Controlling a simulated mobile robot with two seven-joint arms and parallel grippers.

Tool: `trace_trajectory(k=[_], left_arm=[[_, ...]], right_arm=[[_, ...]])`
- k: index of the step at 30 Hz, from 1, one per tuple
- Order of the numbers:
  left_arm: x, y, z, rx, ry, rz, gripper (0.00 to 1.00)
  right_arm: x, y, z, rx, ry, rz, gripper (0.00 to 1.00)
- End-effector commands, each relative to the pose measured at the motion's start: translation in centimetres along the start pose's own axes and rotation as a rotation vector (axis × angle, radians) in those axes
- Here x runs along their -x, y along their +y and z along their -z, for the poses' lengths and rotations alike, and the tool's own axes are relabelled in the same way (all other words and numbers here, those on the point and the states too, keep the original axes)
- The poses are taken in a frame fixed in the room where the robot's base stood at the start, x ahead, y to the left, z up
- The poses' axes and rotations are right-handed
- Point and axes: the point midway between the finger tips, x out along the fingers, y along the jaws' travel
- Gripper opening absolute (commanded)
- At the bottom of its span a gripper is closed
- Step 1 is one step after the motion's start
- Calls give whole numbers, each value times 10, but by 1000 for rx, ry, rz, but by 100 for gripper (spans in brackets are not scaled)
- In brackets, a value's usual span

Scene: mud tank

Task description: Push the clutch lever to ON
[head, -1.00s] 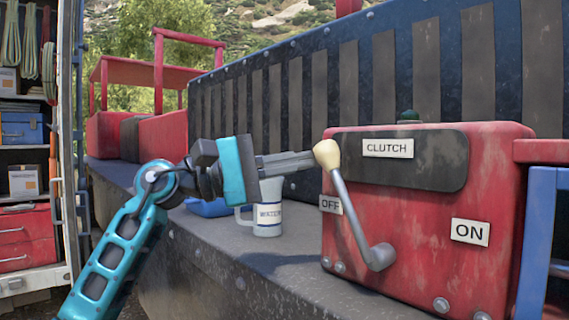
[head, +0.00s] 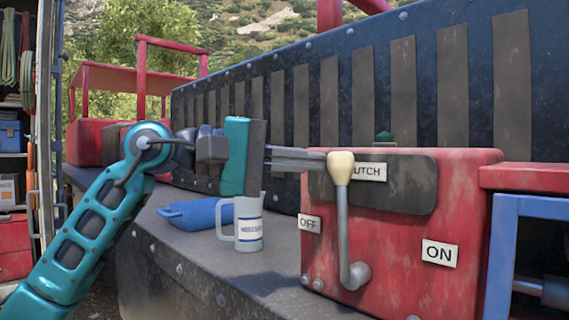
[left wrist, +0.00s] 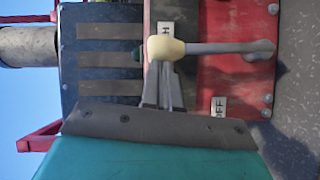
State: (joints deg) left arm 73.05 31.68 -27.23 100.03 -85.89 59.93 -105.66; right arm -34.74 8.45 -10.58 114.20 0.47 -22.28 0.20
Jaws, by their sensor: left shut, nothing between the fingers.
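The clutch lever (head: 342,220) has a grey arm and a cream knob (head: 341,166). It stands nearly upright on the front of the red clutch box (head: 450,205), its pivot low on the box. The OFF label (head: 309,223) is left of the lever and the ON label (head: 439,253) is to its right. My left gripper (head: 322,158) is shut and empty, its fingertips at the left side of the knob. In the left wrist view the fingers (left wrist: 163,72) meet the knob (left wrist: 165,48), and the lever arm (left wrist: 228,47) runs right. My right gripper is not in view.
A white mug (head: 248,228) and a blue object (head: 195,213) stand on the grey ledge (head: 190,255) below my left gripper. A blue frame (head: 500,255) stands right of the box. A blue slatted wall (head: 290,110) rises behind.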

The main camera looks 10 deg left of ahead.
Motion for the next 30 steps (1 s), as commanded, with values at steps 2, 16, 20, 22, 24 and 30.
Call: trace_trajectory(k=[2, 16, 20, 22, 24, 30], left_arm=[[-7, 9, -11, -69, -2, 44, 0], [-42, 16, -62, -376, -2, 253, 0], [-48, 16, -70, -427, 0, 287, 0], [-50, 15, -74, -447, -1, 302, 0], [-52, 14, -76, -462, -1, 313, 0], [-55, 14, -81, -486, -2, 328, 0]], right_arm=[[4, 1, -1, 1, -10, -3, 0], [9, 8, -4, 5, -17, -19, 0], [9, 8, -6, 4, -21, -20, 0], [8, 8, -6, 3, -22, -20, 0], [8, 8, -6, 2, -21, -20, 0], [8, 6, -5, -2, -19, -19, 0]])
